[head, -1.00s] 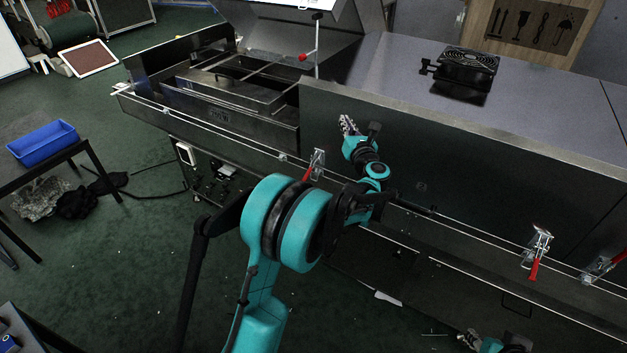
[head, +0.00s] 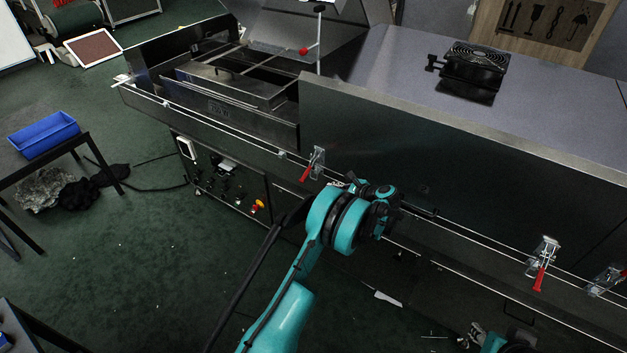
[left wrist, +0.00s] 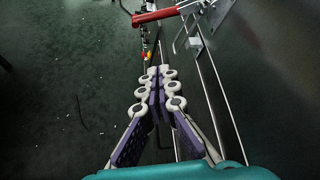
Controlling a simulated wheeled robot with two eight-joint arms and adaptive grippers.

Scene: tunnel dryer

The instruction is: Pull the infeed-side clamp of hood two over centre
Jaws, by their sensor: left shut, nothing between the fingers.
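A toggle clamp with a red handle (head: 307,171) sits near the left end of the long closed hood (head: 420,150); its handle hangs down and to the left. In the left wrist view its red handle (left wrist: 155,16) lies across the top, with its metal bracket (left wrist: 192,25) to the right. My left gripper (head: 337,185) is just below and right of this clamp, partly hidden by my arm. In the left wrist view my left gripper (left wrist: 157,75) is shut and empty, apart from the handle. My right gripper (head: 470,336) is at the bottom edge; its fingers are unclear.
Two more red-handled clamps, one in front (head: 541,265) and one at the right edge (head: 606,281), sit farther along the rail. A raised hood with a red-knobbed lever (head: 304,50) stands at the back left. A black fan (head: 474,68) sits on the closed hood.

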